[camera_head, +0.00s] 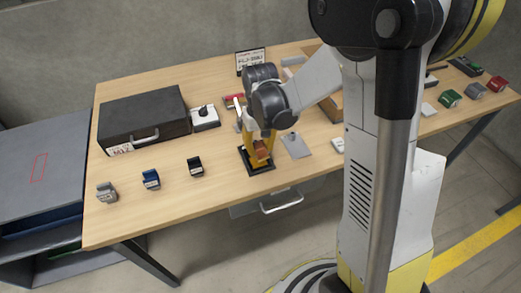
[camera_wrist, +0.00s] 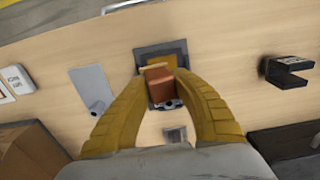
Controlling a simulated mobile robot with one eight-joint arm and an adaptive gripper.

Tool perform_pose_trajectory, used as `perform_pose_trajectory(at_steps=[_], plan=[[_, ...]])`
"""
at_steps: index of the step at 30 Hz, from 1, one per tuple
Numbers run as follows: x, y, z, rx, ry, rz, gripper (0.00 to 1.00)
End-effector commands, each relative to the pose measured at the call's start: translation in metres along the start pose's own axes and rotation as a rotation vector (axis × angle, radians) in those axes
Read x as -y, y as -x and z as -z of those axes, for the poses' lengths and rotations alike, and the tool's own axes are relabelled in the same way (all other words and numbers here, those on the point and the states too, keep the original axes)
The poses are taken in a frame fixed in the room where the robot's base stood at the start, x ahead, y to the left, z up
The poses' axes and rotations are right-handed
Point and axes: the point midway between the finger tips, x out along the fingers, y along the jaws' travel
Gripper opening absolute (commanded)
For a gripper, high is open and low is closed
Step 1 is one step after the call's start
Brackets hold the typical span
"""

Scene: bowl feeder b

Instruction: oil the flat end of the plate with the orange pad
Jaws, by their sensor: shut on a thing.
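My gripper (camera_head: 259,150) has yellow fingers, shut on an orange-brown block, which looks like the orange pad (camera_head: 261,153). The pad also shows between the fingertips in the wrist view (camera_wrist: 160,83). It is at or just above a small dark square tray (camera_head: 257,171) near the table's front edge; contact cannot be told. The tray has a yellowish inside in the wrist view (camera_wrist: 163,50). A flat grey plate (camera_head: 297,147) lies to the right of the tray, apart from the gripper. In the wrist view the plate (camera_wrist: 90,82) is at left, with a rounded piece at its lower end.
A black case (camera_head: 145,117) labelled M12 stands at the table's left. Grey (camera_head: 107,192), blue (camera_head: 151,180) and black (camera_head: 195,167) clips lie along the front left. A white switch box (camera_head: 205,120) and a sign (camera_head: 250,59) stand behind. Wood between case and clips is clear.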

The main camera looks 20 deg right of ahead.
Motion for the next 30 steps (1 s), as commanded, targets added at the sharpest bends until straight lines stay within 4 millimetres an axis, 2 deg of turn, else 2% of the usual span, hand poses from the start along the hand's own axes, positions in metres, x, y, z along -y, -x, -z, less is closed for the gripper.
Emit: perform_pose_trajectory(at_steps=[1,15,30], plan=[[0.000,0.008,0.001,0.000,0.000,0.000,0.00],[0.000,0.049,0.008,0.000,-0.001,-0.001,0.00],[0.000,0.053,0.009,0.000,-0.001,-0.001,0.00]])
